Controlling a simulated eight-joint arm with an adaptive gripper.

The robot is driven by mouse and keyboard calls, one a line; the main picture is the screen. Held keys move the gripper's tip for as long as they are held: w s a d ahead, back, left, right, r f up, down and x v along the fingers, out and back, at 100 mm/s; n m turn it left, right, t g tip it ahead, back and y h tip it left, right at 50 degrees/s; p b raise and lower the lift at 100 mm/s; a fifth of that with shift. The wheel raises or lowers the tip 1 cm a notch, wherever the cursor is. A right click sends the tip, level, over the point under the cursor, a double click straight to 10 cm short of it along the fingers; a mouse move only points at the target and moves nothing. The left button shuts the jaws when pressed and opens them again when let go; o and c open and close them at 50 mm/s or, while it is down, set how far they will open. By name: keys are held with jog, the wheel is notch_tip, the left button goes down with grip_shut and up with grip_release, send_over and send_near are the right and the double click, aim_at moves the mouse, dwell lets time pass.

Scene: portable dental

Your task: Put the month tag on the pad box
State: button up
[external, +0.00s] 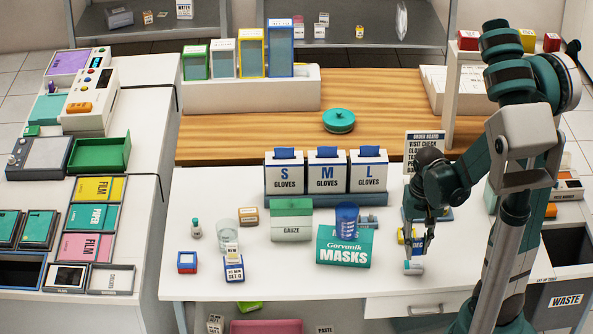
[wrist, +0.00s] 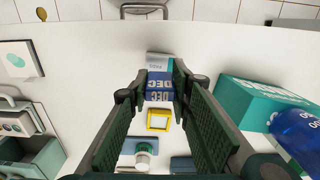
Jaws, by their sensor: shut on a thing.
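The month tag, a small blue block marked DEC (wrist: 159,88), is between the fingertips of my gripper (wrist: 160,92) in the wrist view. My gripper is shut on it. The pad box (wrist: 159,61), small, white and teal, lies just beyond the tag in that view. In the external view my gripper (external: 419,252) points down at the right part of the white counter, and the pad box (external: 413,268) is at its tips. The tag is at or just above the box; I cannot tell whether they touch.
A teal masks box (external: 344,249) with a blue canister (external: 346,222) stands left of my gripper. A yellow-framed item (wrist: 159,120) and a green-capped bottle (wrist: 143,155) are near my fingers. Glove boxes (external: 327,172) stand behind. The counter in front of the masks box is clear.

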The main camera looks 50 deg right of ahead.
aim_at(416, 254)
jog(key=shift+f+b, duration=0.55)
jog(key=shift+f, duration=1.4)
jog(key=shift+f, duration=0.2)
jog(key=o, duration=0.8)
jog(key=shift+r, duration=0.2)
jog(key=shift+r+p, duration=1.65)
jog(key=shift+r, duration=4.35)
jog(key=shift+w+a+r, duration=0.1)
jog(key=w+a+r+n+t, duration=0.1)
jog(key=a+r+n+t, duration=0.1)
jog(key=a+r, duration=0.3)
jog(key=w+a+r+n+t, duration=0.2)
jog(key=a+r+n, duration=0.2)
jog(key=a+r, duration=0.1)
jog(key=w+a+r+n+t, duration=0.1)
jog(key=a+r+n+t, duration=0.2)
jog(key=a+r, duration=0.3)
jog(key=shift+w+a, duration=0.3)
jog(key=shift+a, duration=0.25)
